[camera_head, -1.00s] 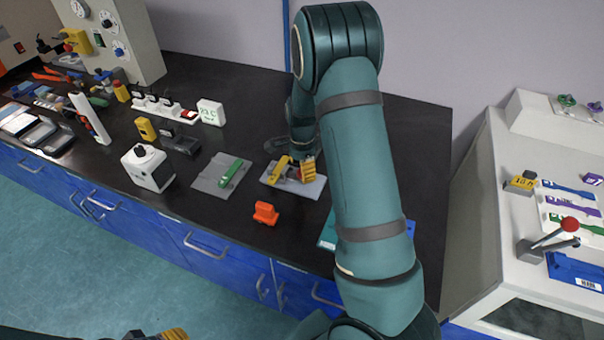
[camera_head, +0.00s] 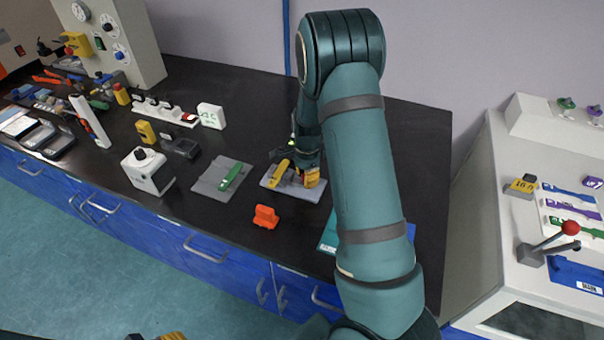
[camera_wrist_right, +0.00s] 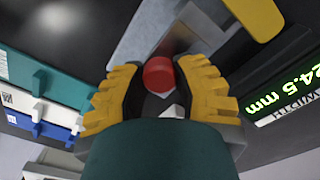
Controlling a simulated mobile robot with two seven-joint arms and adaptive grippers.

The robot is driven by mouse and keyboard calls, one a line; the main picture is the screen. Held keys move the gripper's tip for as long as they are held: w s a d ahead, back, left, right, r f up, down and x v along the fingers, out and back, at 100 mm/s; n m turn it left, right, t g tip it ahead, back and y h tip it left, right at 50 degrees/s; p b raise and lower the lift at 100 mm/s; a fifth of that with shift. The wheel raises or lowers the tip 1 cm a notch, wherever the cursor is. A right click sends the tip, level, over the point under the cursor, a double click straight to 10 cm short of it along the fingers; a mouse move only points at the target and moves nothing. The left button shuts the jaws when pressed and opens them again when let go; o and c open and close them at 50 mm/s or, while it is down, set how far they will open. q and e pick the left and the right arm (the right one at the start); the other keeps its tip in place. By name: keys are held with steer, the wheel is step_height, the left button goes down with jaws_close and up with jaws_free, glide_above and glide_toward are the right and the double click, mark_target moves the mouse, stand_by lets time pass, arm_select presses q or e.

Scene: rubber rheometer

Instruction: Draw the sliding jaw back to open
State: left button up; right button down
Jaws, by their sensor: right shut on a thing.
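The gauge fixture with the sliding jaw sits on a pale grey plate (camera_head: 275,182) on the black bench, with a yellow part (camera_head: 279,171) on its left side. In the right wrist view a red knob (camera_wrist_right: 158,76) stands between the yellow fingers of my right gripper (camera_wrist_right: 160,72). My right gripper (camera_head: 311,178) is shut on this knob, low over the plate. The arm and fingers hide much of the jaw in the head view. Only yellow fingertips of my left gripper (camera_head: 165,336) show at the bottom edge; their opening is not clear.
A grey plate with a green tool (camera_head: 230,176) lies left of the fixture. An orange block (camera_head: 265,217) stands in front. A width display (camera_wrist_right: 285,100) reads 24.5 mm in the wrist view. A white dial box (camera_head: 148,171) is further left.

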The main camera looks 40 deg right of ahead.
steer(key=shift+s+d, duration=0.4)
steer(key=shift+s, duration=0.45)
steer(key=c, duration=0.6)
jaws_free()
steer(key=shift+s, duration=0.1)
steer(key=shift+c, duration=0.2)
steer(key=shift+w+r, duration=0.2)
steer(key=shift+r, duration=0.4)
step_height(320, 180, up, 11)
steer(key=shift+s+f, duration=0.15)
